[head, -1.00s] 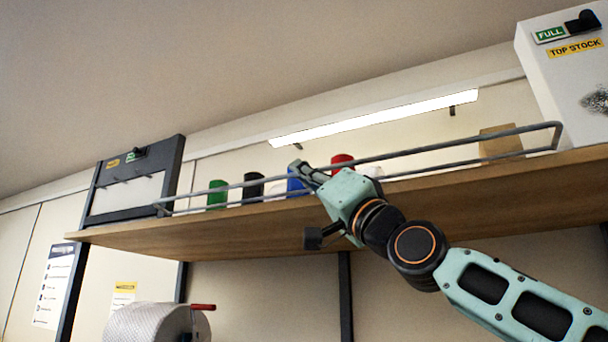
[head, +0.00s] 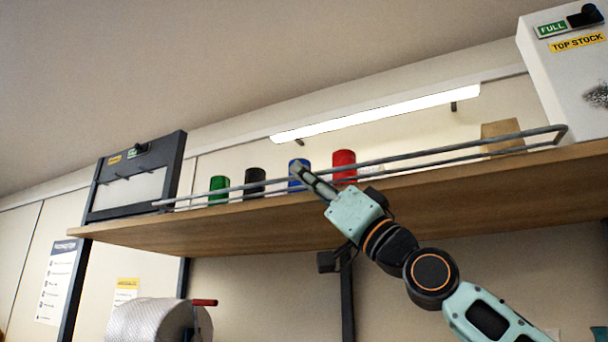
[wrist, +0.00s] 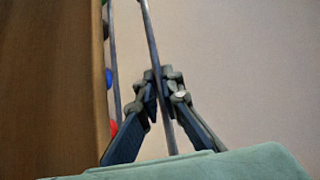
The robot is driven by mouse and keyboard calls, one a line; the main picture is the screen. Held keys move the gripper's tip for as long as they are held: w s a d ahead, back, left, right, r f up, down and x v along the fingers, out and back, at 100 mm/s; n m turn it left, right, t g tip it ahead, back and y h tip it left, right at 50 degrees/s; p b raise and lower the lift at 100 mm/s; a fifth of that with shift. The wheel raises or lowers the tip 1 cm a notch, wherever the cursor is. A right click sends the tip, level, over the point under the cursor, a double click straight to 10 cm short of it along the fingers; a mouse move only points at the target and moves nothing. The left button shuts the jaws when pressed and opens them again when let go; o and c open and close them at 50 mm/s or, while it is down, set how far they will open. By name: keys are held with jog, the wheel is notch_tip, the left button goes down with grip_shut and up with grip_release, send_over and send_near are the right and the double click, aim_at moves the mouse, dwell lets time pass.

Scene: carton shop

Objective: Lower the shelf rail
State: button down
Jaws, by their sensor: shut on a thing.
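The shelf rail (head: 415,154) is a grey wire frame with two long bars along the front edge of the high wooden shelf. Its right end bends near the white box, and its left end is by the dark frame. My gripper (head: 300,172) is at the middle of the rail, in front of the blue cylinder. In the wrist view my gripper (wrist: 166,80) has its fingers closed on the upper bar of the rail (wrist: 151,42). The second bar runs parallel to the left, nearer the shelf.
On the shelf (head: 240,224) behind the rail stand a green cylinder (head: 218,188), a black one (head: 255,180), a blue one (head: 297,184) and a red one (head: 344,164). A white box (head: 567,85) marked TOP STOCK is at right. A white roll (head: 150,322) is below.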

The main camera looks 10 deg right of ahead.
jog(key=c, duration=2.1)
grip_release()
jog(key=v, duration=1.2)
jog(key=shift+s, duration=0.1)
